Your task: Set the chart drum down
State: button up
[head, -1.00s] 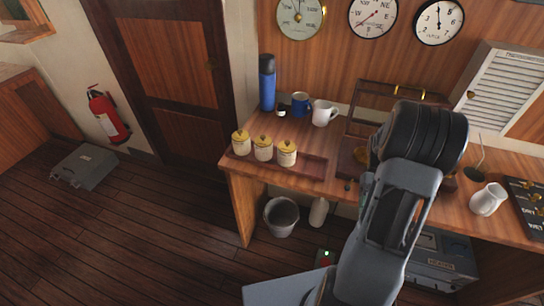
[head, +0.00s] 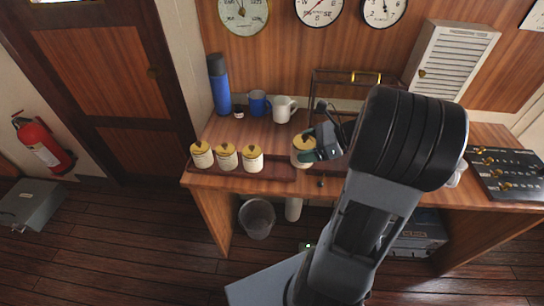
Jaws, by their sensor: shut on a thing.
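A pale chart drum (head: 302,157) with a yellow-brass lid is in my gripper (head: 313,150). The gripper is shut on it from the right, and the dark wrist hides part of that side. The drum looks upright near the right end of a long wooden tray (head: 282,174). I cannot tell whether its base touches anything. Three similar drums stand in a row on the tray: a left one (head: 202,155), a middle one (head: 226,157) and a right one (head: 252,158).
A blue flask (head: 219,86), a blue mug (head: 258,104) and a white mug (head: 284,110) stand behind the tray. A brass-handled case (head: 330,77) is partly hidden behind my arm. A dark switch panel (head: 507,172) lies at the right. A bucket (head: 257,218) stands below the desk.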

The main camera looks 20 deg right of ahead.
jog(key=w+a+f, duration=0.1)
jog(key=w+f, duration=0.1)
jog(key=w+a+f, duration=0.1)
jog(key=w+f, duration=0.1)
jog(key=w, duration=0.1)
jog(key=w+a+f, duration=0.1)
jog(key=w+f, duration=0.2)
jog(key=shift+a+f+p, duration=0.1)
jog(key=shift+a+p, duration=0.15)
jog(key=shift+p, duration=0.05)
jog(key=f, duration=0.2)
jog(key=shift+w+a+f+p, duration=0.1)
jog(key=shift+w+f+p, duration=0.2)
jog(key=shift+f, duration=0.1)
jog(key=shift+s+f, duration=0.1)
jog(key=shift+f, duration=0.3)
jog(key=shift+f, duration=0.15)
